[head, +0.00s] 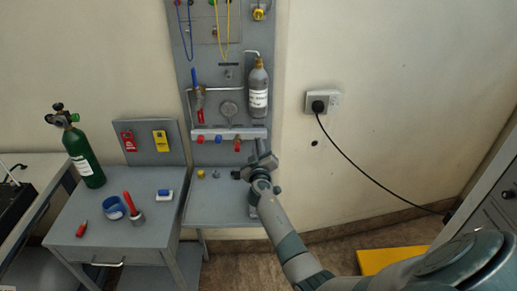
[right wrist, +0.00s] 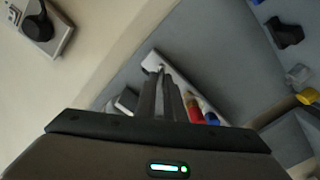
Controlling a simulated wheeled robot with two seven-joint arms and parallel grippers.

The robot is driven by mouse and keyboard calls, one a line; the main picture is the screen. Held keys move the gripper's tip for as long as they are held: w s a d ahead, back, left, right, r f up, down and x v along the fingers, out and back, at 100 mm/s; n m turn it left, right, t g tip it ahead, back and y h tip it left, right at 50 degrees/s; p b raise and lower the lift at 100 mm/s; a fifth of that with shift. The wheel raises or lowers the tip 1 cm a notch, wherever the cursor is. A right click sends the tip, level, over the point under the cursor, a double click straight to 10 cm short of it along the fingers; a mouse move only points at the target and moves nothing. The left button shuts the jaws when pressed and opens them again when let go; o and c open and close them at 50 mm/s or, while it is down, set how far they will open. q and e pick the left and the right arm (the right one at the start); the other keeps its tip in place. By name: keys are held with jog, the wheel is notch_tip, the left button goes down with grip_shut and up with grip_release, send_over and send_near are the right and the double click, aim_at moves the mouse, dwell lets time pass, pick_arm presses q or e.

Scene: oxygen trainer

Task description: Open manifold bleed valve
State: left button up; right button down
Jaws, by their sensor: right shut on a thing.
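The manifold (head: 230,131) is a pale horizontal bar on the grey upright panel, with red and blue knobs below it. In the right wrist view the manifold (right wrist: 179,76) runs diagonally just beyond my fingers. My right gripper (head: 260,147) is at the manifold's right end, below the grey bottle. In the wrist view the right gripper (right wrist: 165,88) has its fingers close together, shut on a small part at that end. This appears to be the bleed valve; the fingers mostly hide it, and its handle position cannot be told. My left gripper is out of view.
A grey bottle (head: 258,91) hangs above the gripper. A black fitting (head: 236,175) and smaller ones sit on the bench below. A green cylinder (head: 83,155) stands on the left table. A wall socket (head: 322,102) with a black cable is at right; the wall between is clear.

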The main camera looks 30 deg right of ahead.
jog(key=shift+s+f+n+p, duration=0.15)
jog(key=shift+n+p, duration=0.75)
jog(key=shift+n, duration=3.95)
jog(key=shift+w+f+n+p, duration=0.15)
jog(key=shift+n+p, duration=0.75)
jog(key=shift+n, duration=3.9)
jog(key=shift+s+f+n+p, duration=0.15)
jog(key=shift+n+p, duration=0.75)
jog(key=shift+n, duration=3.95)
jog(key=c, duration=1.9)
grip_release()
jog(key=shift+d, duration=0.1)
jog(key=shift+o, duration=0.2)
